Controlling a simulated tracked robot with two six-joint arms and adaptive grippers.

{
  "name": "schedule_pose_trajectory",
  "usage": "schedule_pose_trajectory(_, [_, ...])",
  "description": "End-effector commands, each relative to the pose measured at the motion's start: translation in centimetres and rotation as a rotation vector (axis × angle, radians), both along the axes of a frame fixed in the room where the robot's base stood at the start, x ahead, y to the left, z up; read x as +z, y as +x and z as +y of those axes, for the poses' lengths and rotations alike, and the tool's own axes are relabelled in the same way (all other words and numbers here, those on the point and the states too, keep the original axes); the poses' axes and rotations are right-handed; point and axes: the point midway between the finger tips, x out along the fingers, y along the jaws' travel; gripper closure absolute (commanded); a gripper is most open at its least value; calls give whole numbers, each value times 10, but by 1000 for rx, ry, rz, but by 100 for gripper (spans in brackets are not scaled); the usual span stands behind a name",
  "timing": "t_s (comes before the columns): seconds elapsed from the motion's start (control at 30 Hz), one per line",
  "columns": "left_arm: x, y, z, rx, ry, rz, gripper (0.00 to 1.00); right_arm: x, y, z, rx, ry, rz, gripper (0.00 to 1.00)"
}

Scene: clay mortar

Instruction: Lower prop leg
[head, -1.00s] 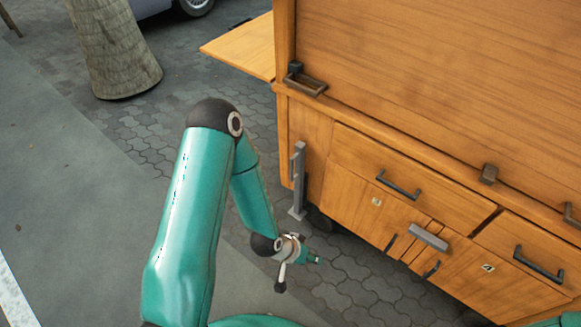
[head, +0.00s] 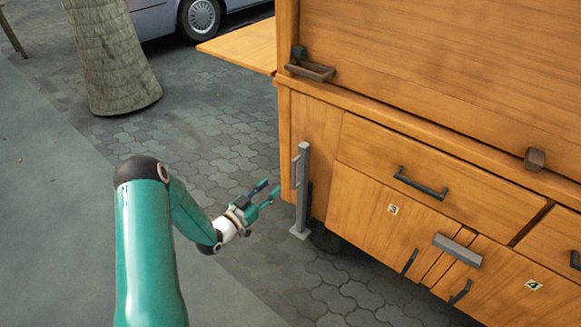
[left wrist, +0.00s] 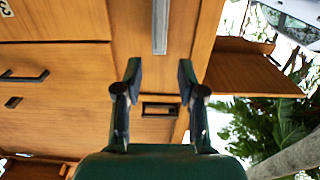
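The prop leg (head: 304,190) is an upright grey metal post at the left corner of the wooden cart (head: 380,195). It has a small side handle (head: 294,172) and a flat foot (head: 300,232) close to the paving; whether it touches the ground I cannot tell. My left gripper (head: 268,191) is open and empty, just left of the leg and pointing toward it, apart from it. In the left wrist view its two fingers (left wrist: 160,80) are spread, with the grey leg (left wrist: 160,27) beyond them at the top. My right gripper is not in view.
Drawers with dark handles (head: 420,186) line the cart front. A latch bracket (head: 310,70) and a wooden side shelf (head: 245,46) sit above the leg. A tree trunk (head: 110,60) and a parked car (head: 185,15) stand behind. The paving left of the leg is clear.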

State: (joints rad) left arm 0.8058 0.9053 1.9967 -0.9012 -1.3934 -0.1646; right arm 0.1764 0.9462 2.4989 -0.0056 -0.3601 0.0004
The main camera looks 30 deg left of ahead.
Motion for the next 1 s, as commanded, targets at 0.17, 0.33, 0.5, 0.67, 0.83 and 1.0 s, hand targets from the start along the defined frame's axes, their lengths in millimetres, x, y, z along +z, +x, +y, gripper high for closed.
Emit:
schedule_pose_trajectory(0.17, [-1,41,-5,-4,0,-3,60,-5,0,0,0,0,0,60])
schedule_pose_trajectory(0.33, [-1,77,-8,-2,0,-3,60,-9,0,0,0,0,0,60])
schedule_pose_trajectory(0.5, [-1,106,-10,-1,-1,-1,60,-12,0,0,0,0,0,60])
schedule_pose_trajectory(0.67, [-1,122,-11,0,-2,0,60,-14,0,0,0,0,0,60])
schedule_pose_trajectory(0.83, [0,127,-11,1,-3,1,60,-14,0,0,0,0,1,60])
schedule_pose_trajectory(1.0, [0,127,-11,1,-3,1,60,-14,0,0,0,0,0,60])
